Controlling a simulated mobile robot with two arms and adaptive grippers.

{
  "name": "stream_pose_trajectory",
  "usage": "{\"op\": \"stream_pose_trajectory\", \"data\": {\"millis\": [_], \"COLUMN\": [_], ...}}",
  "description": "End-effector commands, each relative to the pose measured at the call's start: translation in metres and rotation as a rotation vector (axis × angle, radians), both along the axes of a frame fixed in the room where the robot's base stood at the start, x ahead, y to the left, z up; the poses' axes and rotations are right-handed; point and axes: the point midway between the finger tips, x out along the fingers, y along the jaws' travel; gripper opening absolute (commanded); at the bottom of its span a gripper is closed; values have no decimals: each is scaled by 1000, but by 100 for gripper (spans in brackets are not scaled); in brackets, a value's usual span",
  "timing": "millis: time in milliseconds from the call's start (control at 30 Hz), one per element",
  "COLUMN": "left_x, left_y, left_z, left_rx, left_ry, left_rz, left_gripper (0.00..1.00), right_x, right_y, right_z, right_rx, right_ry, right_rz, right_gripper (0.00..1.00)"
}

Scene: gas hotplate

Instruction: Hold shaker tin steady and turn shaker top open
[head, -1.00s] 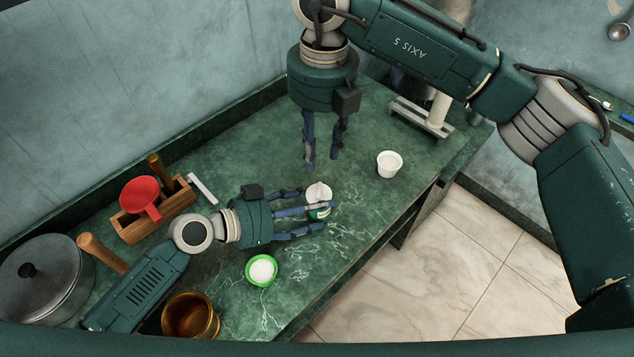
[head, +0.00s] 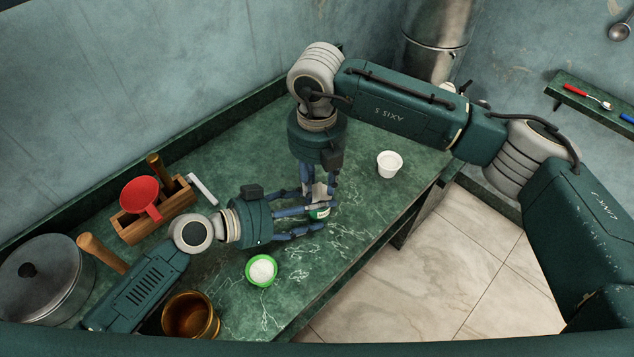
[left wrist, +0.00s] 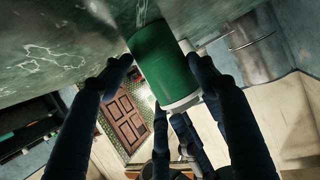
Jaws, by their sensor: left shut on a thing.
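The shaker is a small green tin (head: 320,213) with a white top (head: 318,189), above the middle of the green counter in the head view. My left gripper (head: 323,216) is shut on the tin, its fingers reaching in from the left. The left wrist view shows the green tin (left wrist: 163,62) between dark blue fingers, with a white band at its lower end. My right gripper (head: 318,184) points down from above, with fingers on either side of the white top. I cannot tell whether they press on it. The fingers hide much of the shaker.
A green bowl of white grains (head: 262,270) stands just below my left gripper. A white cup (head: 389,164) stands to the right.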

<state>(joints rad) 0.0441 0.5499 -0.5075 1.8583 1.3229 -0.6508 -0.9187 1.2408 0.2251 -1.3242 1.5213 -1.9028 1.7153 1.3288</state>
Motion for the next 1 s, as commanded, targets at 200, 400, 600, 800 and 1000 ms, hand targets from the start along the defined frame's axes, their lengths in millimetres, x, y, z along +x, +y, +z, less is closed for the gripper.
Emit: {"op": "stream_pose_trajectory", "data": {"millis": [200,400,600,800,1000], "left_x": [-1,-1,-1,-1,-1], "left_y": [0,0,0,0,0], "left_z": [-2,-2,-2,-2,-2], "left_rx": [2,2,2,2,3], "left_ry": [3,3,3,3,3], "left_rz": [-1,-1,-1,-1,-1], "left_gripper": [29,29,29,29,29], "right_x": [0,0,0,0,0], "right_y": [0,0,0,-1,-1], "right_z": [-4,-4,-4,-4,-4], "right_rx": [-1,-1,-1,-1,-1], "right_ry": [-1,-1,-1,-1,-1], "right_rz": [0,0,0,4,55], "right_gripper": [33,19,0,0,0]}}
